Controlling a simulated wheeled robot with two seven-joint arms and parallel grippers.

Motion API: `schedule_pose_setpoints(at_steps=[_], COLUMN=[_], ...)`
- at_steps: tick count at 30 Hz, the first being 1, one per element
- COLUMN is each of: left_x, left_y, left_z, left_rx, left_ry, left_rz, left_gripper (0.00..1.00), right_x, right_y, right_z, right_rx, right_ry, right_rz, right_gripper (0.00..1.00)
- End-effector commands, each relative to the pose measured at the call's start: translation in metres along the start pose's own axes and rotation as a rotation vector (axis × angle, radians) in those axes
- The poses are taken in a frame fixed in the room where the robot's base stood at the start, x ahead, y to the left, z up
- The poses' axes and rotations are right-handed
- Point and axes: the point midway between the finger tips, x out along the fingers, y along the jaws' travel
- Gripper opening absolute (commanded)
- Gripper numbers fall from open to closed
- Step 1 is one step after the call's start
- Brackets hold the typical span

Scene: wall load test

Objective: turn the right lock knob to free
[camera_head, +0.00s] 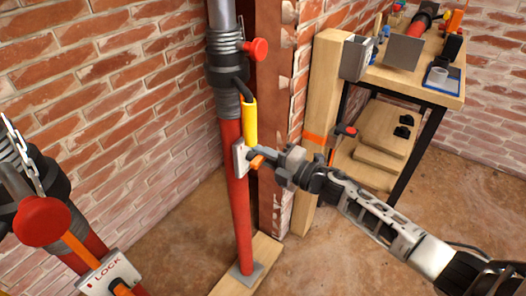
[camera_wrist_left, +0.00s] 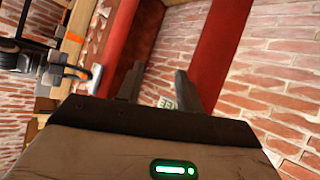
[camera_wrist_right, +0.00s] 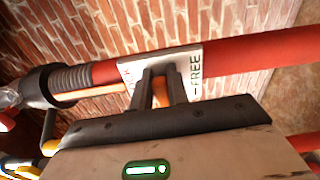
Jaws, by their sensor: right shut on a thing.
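The right lock knob (camera_head: 257,161) is orange and sits on a pale plate (camera_head: 241,158) on the right red prop (camera_head: 236,205). My right gripper (camera_head: 281,165) reaches it from the right. In the right wrist view the fingers (camera_wrist_right: 162,88) are shut on the orange knob (camera_wrist_right: 160,95). The plate (camera_wrist_right: 190,62) there reads FREE at its right end; the lettering at its left end is partly hidden. My left gripper (camera_wrist_left: 158,88) shows only in its wrist view, open and empty, with a red tube (camera_wrist_left: 222,45) beyond it.
A left prop with a LOCK plate (camera_head: 108,274) and red knob (camera_head: 41,221) stands at the near left. A yellow handle (camera_head: 250,122) is just above the right plate. A wooden workbench (camera_head: 420,75) with tools stands at the back right. Brick walls close the back.

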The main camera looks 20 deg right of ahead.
Motion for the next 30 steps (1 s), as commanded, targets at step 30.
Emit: schedule_pose_setpoints(at_steps=[30], left_x=[0.0001], left_y=[-0.0006], left_z=[-0.0009], left_rx=[-0.001], left_ry=[-0.002], left_rz=[-0.003], left_gripper=[0.36], right_x=[-0.0004], right_y=[-0.0015], right_z=[0.0002], right_rx=[0.055], right_ry=[-0.001], right_rz=[-0.001], right_gripper=[0.38])
